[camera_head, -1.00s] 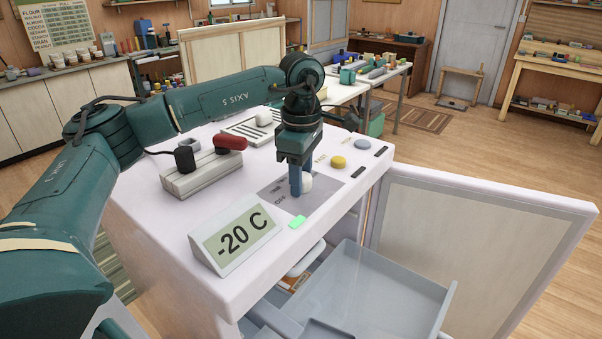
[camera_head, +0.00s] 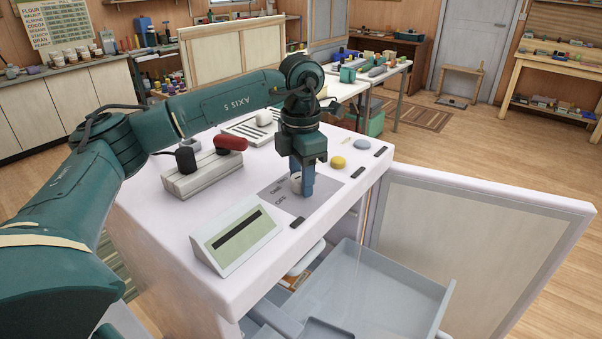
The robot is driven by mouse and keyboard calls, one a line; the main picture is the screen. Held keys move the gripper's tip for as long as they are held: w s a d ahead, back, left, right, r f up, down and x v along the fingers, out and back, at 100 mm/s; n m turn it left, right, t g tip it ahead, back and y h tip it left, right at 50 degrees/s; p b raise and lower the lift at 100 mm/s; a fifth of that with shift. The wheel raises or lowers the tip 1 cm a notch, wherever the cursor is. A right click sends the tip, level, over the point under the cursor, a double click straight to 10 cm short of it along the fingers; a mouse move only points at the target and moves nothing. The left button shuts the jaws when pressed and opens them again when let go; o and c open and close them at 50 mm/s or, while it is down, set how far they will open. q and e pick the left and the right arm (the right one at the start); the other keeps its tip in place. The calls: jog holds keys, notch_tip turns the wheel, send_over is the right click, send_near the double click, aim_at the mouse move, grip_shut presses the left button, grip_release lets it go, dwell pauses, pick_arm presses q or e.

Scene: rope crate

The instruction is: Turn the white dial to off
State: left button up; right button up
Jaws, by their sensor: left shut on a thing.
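The white dial (camera_head: 295,183) sits on a grey panel (camera_head: 326,196) on top of the white cabinet, mostly hidden behind my gripper. The word OFF is printed on the panel at the dial's left front. My left gripper (camera_head: 303,186) points down over the panel and is shut on the dial. The display (camera_head: 237,236) at the front of the top shows a dark dash and no number. A small indicator (camera_head: 298,222) at the panel's front edge is dark. My right gripper is not in view.
A power strip (camera_head: 203,172) with a black plug and a red plug lies behind the display. A yellow button (camera_head: 338,162) and a grey-blue button (camera_head: 362,145) are right of the dial.

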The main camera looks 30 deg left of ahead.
pick_arm(q)
jog(key=shift+s+d+f, duration=0.1)
jog(key=shift+s+f, duration=0.05)
jog(key=shift+f, duration=0.15)
jog(key=o, duration=1)
jog(key=shift+r, duration=0.1)
jog(key=shift+r, duration=0.1)
jog(key=shift+r+p, duration=1.9)
jog(key=shift+r, duration=0.65)
